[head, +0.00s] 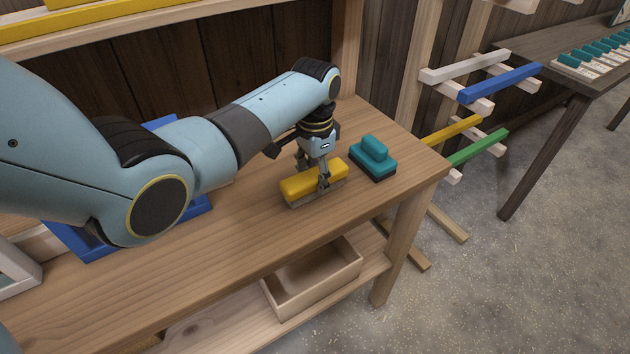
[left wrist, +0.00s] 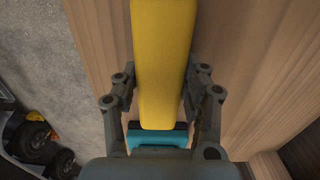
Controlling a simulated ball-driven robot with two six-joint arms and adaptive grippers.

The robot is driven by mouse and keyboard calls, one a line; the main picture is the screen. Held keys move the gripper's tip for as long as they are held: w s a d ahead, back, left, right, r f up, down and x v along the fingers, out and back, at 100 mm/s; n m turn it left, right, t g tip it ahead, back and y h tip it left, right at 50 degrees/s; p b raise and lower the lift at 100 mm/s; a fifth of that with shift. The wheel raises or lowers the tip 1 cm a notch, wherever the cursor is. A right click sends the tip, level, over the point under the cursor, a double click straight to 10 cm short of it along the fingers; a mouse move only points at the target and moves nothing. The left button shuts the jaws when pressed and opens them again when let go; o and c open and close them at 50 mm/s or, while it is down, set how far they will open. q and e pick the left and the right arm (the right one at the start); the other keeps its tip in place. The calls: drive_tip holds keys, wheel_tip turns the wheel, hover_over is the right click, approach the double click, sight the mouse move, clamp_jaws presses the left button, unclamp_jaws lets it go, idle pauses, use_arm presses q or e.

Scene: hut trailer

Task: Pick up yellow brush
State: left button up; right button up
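The yellow brush (head: 315,184) sits at the table top near the right end, its long body running left to right. My left gripper (head: 313,178) points down over it, one finger on each long side. In the left wrist view the yellow brush (left wrist: 163,60) runs between the two fingers (left wrist: 162,98), which appear to press against its sides. I see no clear gap under the brush, so it looks to be at table level. My right gripper is not in view.
A teal brush (head: 373,160) lies just right of the yellow one, close to the gripper. The wooden table (head: 215,255) is clear in front. An open wooden box (head: 312,280) sits on the shelf below. A rack with coloured bars (head: 478,147) stands to the right.

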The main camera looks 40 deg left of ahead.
use_arm(q)
clamp_jaws()
